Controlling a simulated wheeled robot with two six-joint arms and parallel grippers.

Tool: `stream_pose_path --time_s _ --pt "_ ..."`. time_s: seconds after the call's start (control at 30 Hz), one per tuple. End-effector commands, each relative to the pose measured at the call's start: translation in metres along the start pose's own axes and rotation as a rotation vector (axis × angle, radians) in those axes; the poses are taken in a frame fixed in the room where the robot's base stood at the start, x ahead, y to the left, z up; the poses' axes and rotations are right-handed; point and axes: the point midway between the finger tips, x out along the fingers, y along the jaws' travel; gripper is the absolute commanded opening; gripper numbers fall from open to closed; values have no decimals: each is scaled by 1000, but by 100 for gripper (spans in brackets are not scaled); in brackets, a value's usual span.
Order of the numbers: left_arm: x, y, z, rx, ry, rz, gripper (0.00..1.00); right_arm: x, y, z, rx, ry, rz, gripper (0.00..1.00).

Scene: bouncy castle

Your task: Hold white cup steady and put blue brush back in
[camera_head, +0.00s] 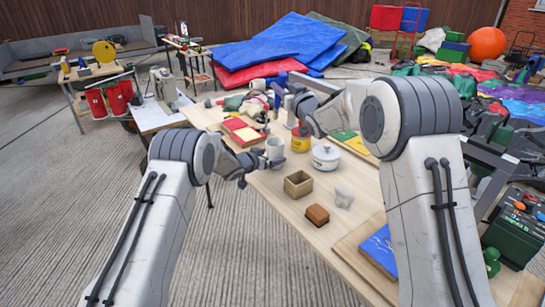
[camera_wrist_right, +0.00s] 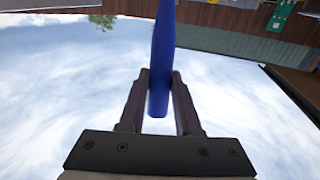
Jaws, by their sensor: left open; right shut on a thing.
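A pale cup (camera_head: 275,147), the white cup, stands on the wooden table towards its left edge. My left gripper (camera_head: 258,161) is open right beside it, with its fingers at the cup's near-left side; I cannot tell if they touch it. My right gripper (camera_wrist_right: 159,95) is shut on the blue brush (camera_wrist_right: 162,45), whose smooth blue handle passes between the fingers. In the head view my right gripper (camera_head: 291,92) is raised beyond the cup, and the brush is too small to make out clearly there. The brush's bristles are not seen.
The wooden table (camera_head: 285,205) also holds a white lidded pot (camera_head: 325,157), a yellow-red tin (camera_head: 300,140), an open wooden box (camera_head: 298,184), a brown block (camera_head: 317,215), a small whitish figure (camera_head: 344,198) and a red book (camera_head: 243,131). Bare wood shows along the front-left edge.

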Motion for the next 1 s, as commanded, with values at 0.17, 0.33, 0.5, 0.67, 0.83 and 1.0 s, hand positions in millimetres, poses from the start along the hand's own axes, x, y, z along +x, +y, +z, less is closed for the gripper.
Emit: stream_pose_path --time_s 0.17,0.33,0.5,0.67,0.83,1.0 --pt "15 0 0 -1 0 0 100 0 0 0 0 1 0 0" --pt "20 0 0 0 1 -1 100 0 0 0 0 1 0 0" --pt "20 0 0 -1 0 -1 100 0 0 0 0 1 0 0" --pt "20 0 0 -1 0 -1 66 0 0 0 0 1 0 0" --pt "20 0 0 -1 1 -1 10 0 0 0 0 1 0 0" --pt "20 0 0 -1 1 -1 10 4 -2 -4 -1 -6 -21 0"
